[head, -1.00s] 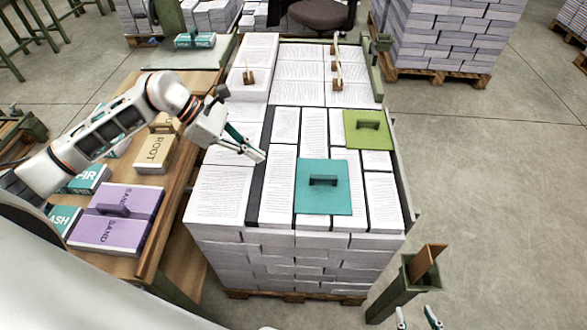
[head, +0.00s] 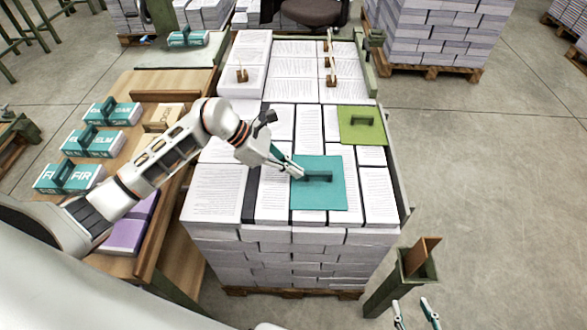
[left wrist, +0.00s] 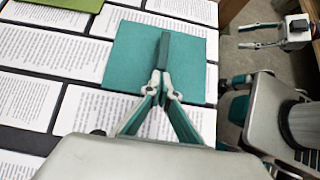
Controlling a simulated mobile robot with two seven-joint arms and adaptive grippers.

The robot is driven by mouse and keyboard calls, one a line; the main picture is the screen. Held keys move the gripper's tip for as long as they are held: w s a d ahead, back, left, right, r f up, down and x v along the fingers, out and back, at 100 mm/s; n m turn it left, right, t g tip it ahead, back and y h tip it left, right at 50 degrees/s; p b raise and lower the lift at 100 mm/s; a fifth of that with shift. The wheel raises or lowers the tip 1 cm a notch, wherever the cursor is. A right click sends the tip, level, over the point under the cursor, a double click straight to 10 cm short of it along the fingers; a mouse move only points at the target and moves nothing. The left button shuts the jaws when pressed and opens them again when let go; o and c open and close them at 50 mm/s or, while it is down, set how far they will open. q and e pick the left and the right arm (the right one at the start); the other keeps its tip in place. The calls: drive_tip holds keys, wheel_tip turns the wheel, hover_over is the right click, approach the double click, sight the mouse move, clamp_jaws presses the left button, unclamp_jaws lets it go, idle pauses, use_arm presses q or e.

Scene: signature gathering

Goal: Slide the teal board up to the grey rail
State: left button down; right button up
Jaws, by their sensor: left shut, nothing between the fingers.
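The teal board (head: 325,200), a flat square with an upright bar handle (head: 318,177), lies on the near part of the stacked printed sheets. It also shows in the left wrist view (left wrist: 130,55). My left gripper (head: 298,175) is shut at the handle's left end in the head view, its fingertips (left wrist: 160,76) close to that end; I cannot tell whether they touch it. A grey-green rail (head: 400,185) runs along the stack's right edge, apart from the board. My right gripper (head: 415,313) is open and empty at the bottom; it also shows in the left wrist view (left wrist: 262,36).
A green board (head: 362,126) with a handle lies behind and to the right of the teal one. A dark strip (head: 251,190) crosses the sheets on the left. A wooden bench (head: 150,90) with labelled blocks stands left. A green post (head: 400,285) stands at the front right.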

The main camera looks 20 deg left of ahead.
idle(0.3)
use_arm(q)
drive_tip(key=shift+w+d, duration=0.15)
drive_tip(key=shift+d, duration=0.25)
drive_tip(key=w+d, duration=0.1)
drive_tip(key=d, duration=0.3)
drive_tip(key=w+d, duration=0.1)
drive_tip(key=d, duration=0.4)
drive_tip(key=w+d, duration=0.1)
drive_tip(key=d, duration=0.3)
drive_tip(key=shift+w+d, duration=0.15)
drive_tip(key=shift+w, duration=0.25)
drive_tip(key=shift+d, duration=0.3)
use_arm(e)
drive_tip(key=shift+w, duration=0.1)
drive_tip(key=shift+f, duration=0.1)
